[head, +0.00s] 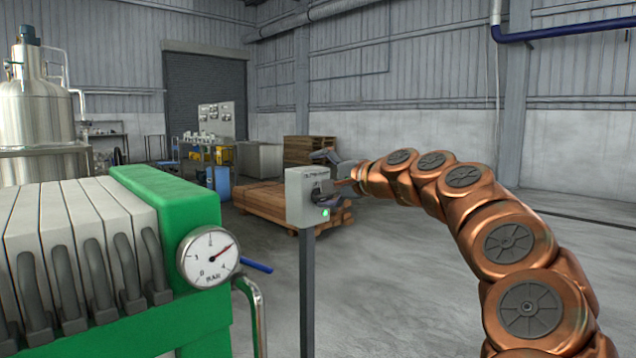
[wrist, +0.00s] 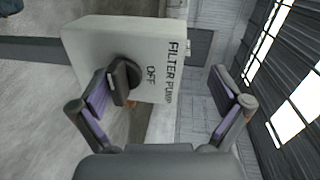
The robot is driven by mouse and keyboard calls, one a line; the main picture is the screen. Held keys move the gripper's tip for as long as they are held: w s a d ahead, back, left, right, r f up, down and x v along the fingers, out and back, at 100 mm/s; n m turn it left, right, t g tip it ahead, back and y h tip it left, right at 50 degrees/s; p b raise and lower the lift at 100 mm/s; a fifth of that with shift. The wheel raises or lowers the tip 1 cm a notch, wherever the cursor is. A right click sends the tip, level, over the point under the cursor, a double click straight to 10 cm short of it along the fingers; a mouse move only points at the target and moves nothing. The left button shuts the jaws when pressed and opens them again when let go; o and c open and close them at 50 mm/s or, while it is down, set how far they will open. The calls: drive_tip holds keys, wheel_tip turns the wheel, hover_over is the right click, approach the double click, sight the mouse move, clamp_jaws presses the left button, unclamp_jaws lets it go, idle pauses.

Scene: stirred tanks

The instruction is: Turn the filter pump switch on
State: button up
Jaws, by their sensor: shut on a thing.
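The filter pump switch box (head: 300,198) is a grey box on a post in the middle of the head view. A small green lamp (head: 325,213) glows on its lower front. In the wrist view the box (wrist: 90,45) carries the words FILTER PUMP and OFF beside a black rotary knob (wrist: 125,76) with a pale mark. The knob's far side is hidden.
A green filter press (head: 170,200) with a pressure gauge (head: 209,257) stands at the near left. Stacked timber (head: 262,205) lies behind the switch post (head: 307,290). A steel tank (head: 35,110) stands at the far left. The floor at right is clear.

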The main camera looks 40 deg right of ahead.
drive_tip(key=shift+t+h, duration=0.3)
drive_tip(key=s+r, duration=0.3)
drive_tip(key=shift+d, duration=0.2)
drive_tip(key=s, duration=0.4)
drive_tip(key=shift+s+a+r+b, duration=0.15)
drive_tip(key=shift+a+r+b, duration=0.1)
drive_tip(key=shift+a+b, duration=0.05)
drive_tip(key=c, duration=0.7)
drive_tip(key=shift+o, duration=0.2)
drive_tip(key=shift+s+a+f+b, duration=0.25)
drive_tip(key=shift+s+f+b, duration=0.35)
drive_tip(key=shift+s+f, duration=0.6)
